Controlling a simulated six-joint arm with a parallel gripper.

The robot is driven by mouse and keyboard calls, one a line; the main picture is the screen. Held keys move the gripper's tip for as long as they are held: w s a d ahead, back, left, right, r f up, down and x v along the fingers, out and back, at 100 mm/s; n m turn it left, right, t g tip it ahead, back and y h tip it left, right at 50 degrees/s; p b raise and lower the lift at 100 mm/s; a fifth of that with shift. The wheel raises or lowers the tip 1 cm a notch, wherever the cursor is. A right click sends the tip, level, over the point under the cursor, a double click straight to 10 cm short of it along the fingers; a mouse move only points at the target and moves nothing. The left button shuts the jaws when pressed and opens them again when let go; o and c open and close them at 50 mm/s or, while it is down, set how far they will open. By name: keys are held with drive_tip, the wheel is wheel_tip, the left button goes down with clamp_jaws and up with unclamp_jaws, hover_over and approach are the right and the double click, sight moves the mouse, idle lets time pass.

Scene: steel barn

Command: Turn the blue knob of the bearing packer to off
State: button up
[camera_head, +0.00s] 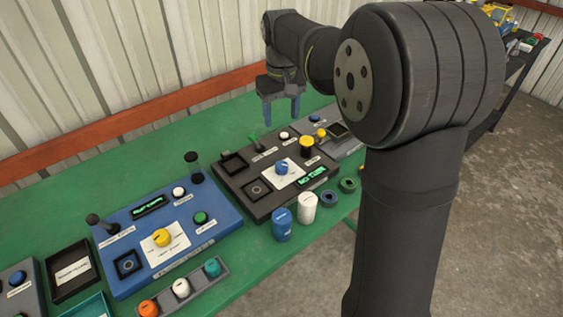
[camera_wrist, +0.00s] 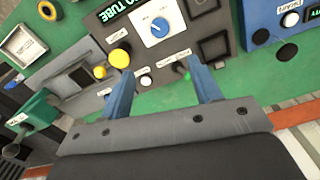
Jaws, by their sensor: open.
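A blue knob (camera_head: 281,168) stands on a white dial plate (camera_head: 283,178) on a black panel (camera_head: 235,178) with a lit green display reading NO TUBE. I cannot read a machine name on it. The wrist view shows the blue knob (camera_wrist: 160,27) from above, with a pale pointer line and markings too small to read. My gripper (camera_head: 282,110) is open and empty, pointing down above the back of this panel, behind the blue knob. In the wrist view my gripper's (camera_wrist: 160,76) two blue fingers are spread, with the knob apart from them, beyond their tips.
A yellow button (camera_head: 306,146) and a green-tipped lever (camera_wrist: 183,72) stand near the knob. A blue panel (camera_head: 130,260) with a yellow knob is left. Blue and white containers (camera_head: 307,208) stand in front. A grey panel (camera_head: 345,146) sits right.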

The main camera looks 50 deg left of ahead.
sight(282, 164)
drive_tip(key=shift+n, duration=0.3)
wheel_tip(282, 164, down, 18)
drive_tip(key=shift+r, duration=0.2)
drive_tip(key=c, duration=1)
drive_tip(key=m, duration=1.4)
drive_tip(key=shift+w+r, duration=0.1)
